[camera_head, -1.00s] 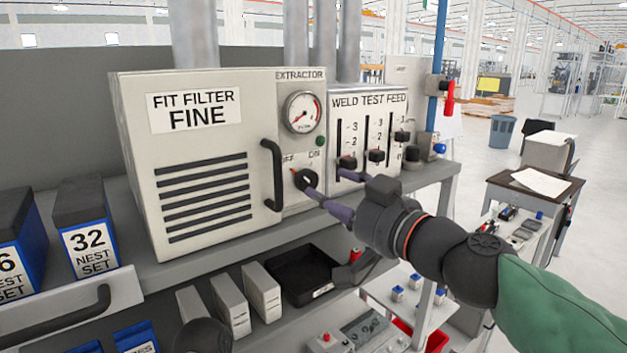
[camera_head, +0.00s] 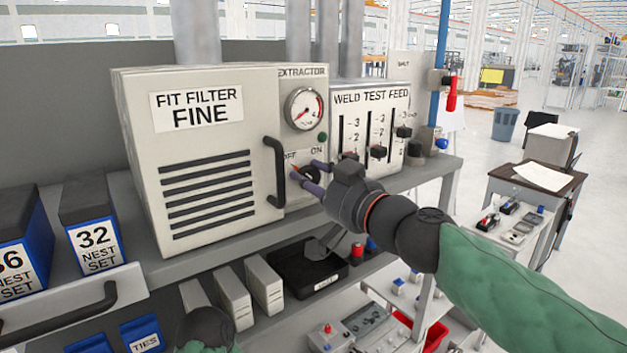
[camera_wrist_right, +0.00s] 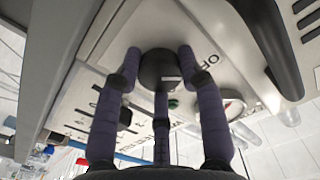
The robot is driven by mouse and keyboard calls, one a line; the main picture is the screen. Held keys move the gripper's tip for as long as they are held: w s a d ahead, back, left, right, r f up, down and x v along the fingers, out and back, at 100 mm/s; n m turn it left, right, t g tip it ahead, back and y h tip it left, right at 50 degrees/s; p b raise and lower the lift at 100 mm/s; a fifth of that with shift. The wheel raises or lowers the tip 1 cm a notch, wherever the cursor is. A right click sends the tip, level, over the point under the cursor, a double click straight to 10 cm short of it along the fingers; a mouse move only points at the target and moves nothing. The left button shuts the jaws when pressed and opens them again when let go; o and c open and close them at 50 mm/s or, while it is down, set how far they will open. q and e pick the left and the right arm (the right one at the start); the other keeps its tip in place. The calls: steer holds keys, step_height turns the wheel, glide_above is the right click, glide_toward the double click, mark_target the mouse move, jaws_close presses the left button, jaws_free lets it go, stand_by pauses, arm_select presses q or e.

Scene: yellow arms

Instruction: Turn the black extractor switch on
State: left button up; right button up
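The black extractor switch (camera_head: 313,174) is a round knob on the cream extractor panel, below the gauge and between the OFF and ON labels. A small reddish mark shows at its upper left, on the OFF side. My right gripper (camera_head: 309,177) is at the knob, its purple fingers on either side of it. In the right wrist view the knob (camera_wrist_right: 160,70) sits between the spread fingertips; the right finger looks very close to or touching it, with a slight gap at the left finger. A dark rounded part of my left arm shows at the bottom; its fingers are not visible.
A black handle (camera_head: 275,172) stands out just left of the switch. The weld test feed box (camera_head: 368,125) with black sliders is close on the right. A gauge (camera_head: 304,109) and dark green lamp (camera_head: 322,137) are above. A black tray (camera_head: 300,268) lies on the shelf below.

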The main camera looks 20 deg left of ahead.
steer(key=shift+a+f, duration=0.1)
steer(key=shift+f, duration=0.1)
steer(key=shift+c, duration=0.3)
steer(key=shift+m, duration=0.5)
steer(key=m+b, duration=0.1)
steer(key=m, duration=0.2)
steer(key=shift+f, duration=0.1)
steer(key=m, duration=0.4)
steer(key=shift+m, duration=0.3)
steer(key=m, duration=0.9)
steer(key=shift+p, duration=0.3)
steer(key=shift+m, duration=0.3)
